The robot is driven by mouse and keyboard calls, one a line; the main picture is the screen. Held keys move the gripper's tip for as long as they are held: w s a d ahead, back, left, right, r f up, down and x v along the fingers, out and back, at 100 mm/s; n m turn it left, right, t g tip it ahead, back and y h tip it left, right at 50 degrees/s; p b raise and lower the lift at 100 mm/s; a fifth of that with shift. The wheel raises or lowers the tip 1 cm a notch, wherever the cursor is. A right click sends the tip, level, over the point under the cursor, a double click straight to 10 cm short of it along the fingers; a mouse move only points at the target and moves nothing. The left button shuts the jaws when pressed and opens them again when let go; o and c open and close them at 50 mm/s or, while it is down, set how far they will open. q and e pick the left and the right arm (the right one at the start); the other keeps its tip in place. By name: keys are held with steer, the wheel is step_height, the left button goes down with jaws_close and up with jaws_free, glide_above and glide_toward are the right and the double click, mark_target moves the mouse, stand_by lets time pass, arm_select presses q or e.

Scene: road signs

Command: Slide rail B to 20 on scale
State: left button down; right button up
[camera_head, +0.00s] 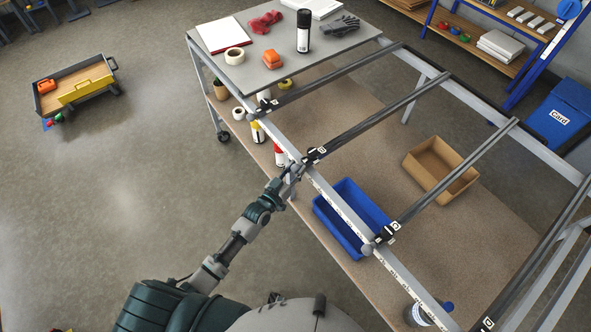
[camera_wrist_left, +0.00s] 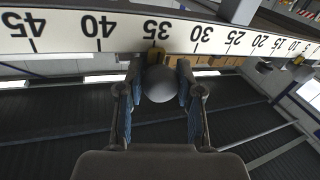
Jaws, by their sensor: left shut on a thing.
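Rail B (camera_head: 365,122) is a dark bar crossing the frame, with a black end block marked B (camera_head: 318,153) on the white scale bar (camera_head: 328,189). My left gripper (camera_head: 291,172) is at the front end of rail B, shut on its round grey knob (camera_wrist_left: 160,84). In the left wrist view the knob sits between both fingers. The scale (camera_wrist_left: 100,30) appears upside down there, and the knob is under the 35 mark, with 30, 25 and 20 to the right. My right gripper is not in view.
Rail A's block (camera_head: 267,105) is farther up the scale, and rail C's block (camera_head: 388,232) is nearer me. A blue bin (camera_head: 335,222) and a cardboard box (camera_head: 466,182) stand on the lower shelf. The scale between blocks A and B looks clear.

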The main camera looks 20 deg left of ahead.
arm_select(q)
steer(key=shift+w+a+f, duration=0.1)
steer(key=shift+w+a, duration=0.15)
steer(key=shift+a, duration=0.1)
arm_select(e)
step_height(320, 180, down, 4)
steer(key=b, duration=0.4)
arm_select(q)
steer(key=w+a+b, duration=0.4)
steer(key=w+a, duration=0.4)
steer(key=a, duration=0.3)
steer(key=shift+w, duration=0.35)
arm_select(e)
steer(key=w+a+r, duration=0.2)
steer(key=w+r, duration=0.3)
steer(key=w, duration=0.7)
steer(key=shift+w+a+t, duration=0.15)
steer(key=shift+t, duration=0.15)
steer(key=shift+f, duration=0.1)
arm_select(q)
steer(key=c, duration=0.7)
jaws_free()
steer(key=v, duration=1.2)
steer(key=shift+w+a, duration=0.1)
steer(key=shift+a, duration=0.05)
